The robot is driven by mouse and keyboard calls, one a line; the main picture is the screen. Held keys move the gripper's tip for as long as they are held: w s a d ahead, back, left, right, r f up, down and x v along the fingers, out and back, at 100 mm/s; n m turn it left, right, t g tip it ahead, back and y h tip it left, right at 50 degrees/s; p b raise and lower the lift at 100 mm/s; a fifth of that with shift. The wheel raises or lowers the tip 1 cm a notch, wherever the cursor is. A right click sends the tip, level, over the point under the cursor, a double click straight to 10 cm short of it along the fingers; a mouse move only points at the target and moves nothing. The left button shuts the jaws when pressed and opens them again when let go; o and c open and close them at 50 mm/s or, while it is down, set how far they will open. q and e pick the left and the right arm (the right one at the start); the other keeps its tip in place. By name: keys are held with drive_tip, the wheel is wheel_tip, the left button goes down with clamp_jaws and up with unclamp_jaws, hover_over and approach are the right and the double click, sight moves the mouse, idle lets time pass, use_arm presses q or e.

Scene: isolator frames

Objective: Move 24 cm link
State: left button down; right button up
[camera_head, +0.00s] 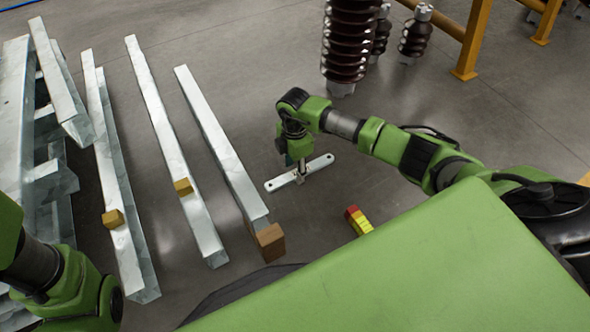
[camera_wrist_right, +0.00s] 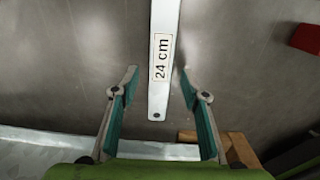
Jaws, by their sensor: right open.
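The 24 cm link (camera_head: 322,163) is a flat light-metal bar with rounded, holed ends, lying on the grey floor in the head view. In the right wrist view the link (camera_wrist_right: 158,98) runs down from the top edge, with its "24 cm" label facing me and its near end between the fingers. My right gripper (camera_head: 300,178) points down over the middle of the link, hiding part of it. In the wrist view the right gripper (camera_wrist_right: 158,75) is open, one finger on each side, apart from the link. My left arm shows at the lower left; its gripper is out of view.
Long galvanised steel beams (camera_head: 165,140) lie at the left, with wooden blocks (camera_head: 270,242) by some. A red and yellow object (camera_head: 357,220) lies near my base. Brown ribbed insulators (camera_head: 352,45) and a yellow rail (camera_head: 474,40) stand behind.

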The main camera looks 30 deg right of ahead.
sight(295, 174)
wheel_tip(295, 174, up, 11)
drive_tip(key=shift+f, duration=0.15)
idle(0.5)
